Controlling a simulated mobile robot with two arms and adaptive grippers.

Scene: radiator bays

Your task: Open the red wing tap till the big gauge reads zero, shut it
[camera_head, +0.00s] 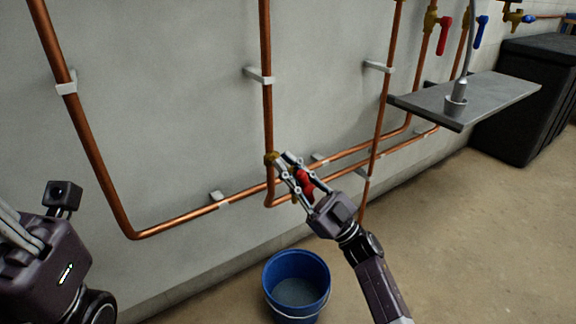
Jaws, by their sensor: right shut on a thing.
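The red wing tap (304,181) sits low on the vertical copper pipe, at a brass fitting (270,158). My right gripper (286,165) is at the tap, with its fingers on either side of the red handle and shut on it. The fingers hide part of the tap and its outlet. My left arm (45,255) shows at the lower left edge; its fingertips are out of the picture. The big gauge is not in view.
A blue bucket (297,284) stands on the floor below the tap, with some grey content. Copper pipes (180,220) run along the wall. A grey shelf (470,99) juts out at the right, beside a black tank (530,95). Red-lever (444,36) and blue-lever (481,31) valves are above.

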